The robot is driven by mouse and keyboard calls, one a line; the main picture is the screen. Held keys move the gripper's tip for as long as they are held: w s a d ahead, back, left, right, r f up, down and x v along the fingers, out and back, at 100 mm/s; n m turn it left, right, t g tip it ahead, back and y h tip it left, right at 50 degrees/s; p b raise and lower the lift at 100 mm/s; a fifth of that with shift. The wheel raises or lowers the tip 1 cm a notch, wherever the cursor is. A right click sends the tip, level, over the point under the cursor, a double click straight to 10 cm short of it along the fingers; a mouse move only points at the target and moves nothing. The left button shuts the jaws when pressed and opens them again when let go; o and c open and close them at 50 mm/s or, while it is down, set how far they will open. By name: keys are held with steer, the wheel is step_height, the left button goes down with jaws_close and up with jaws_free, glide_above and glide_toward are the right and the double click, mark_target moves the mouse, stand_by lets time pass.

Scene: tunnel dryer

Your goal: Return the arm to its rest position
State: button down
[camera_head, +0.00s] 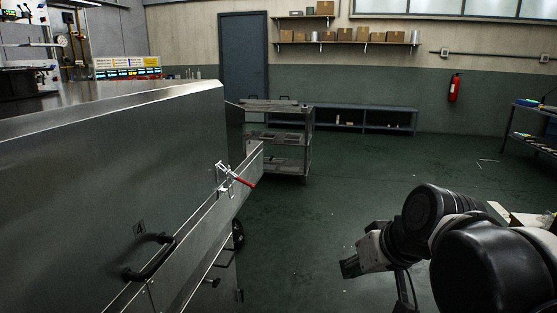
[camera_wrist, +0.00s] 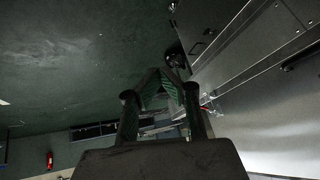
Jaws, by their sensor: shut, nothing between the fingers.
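My gripper (camera_wrist: 160,78) points away from the wrist camera, its two fingers converging at the tips with nothing held between them. In the head view my arm is folded at the lower right, over the open floor and clear of the steel dryer (camera_head: 110,170). The fingertips are hard to make out in that view. In the wrist view the dryer's steel side (camera_wrist: 275,85) runs along the right, apart from the fingers.
A red-handled latch (camera_head: 236,178) and a black handle (camera_head: 150,258) stick out from the dryer's side. A metal cart (camera_head: 308,140) stands beyond it. A shelf table (camera_head: 535,140) is at the far right. The green floor (camera_head: 310,230) between is open.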

steer(key=s+d+f+m+h, duration=0.2)
steer(key=s+d+f+h, duration=0.15)
steer(key=s+d, duration=0.4)
step_height(320, 180, up, 17)
steer(key=s+a+t+p, duration=0.1)
steer(key=p, duration=1.6)
steer(key=shift+s+a+p, duration=0.15)
steer(key=shift+a+p, duration=0.1)
steer(key=shift+p, duration=0.05)
steer(key=shift+f+y, duration=0.15)
steer(key=shift+y, duration=0.1)
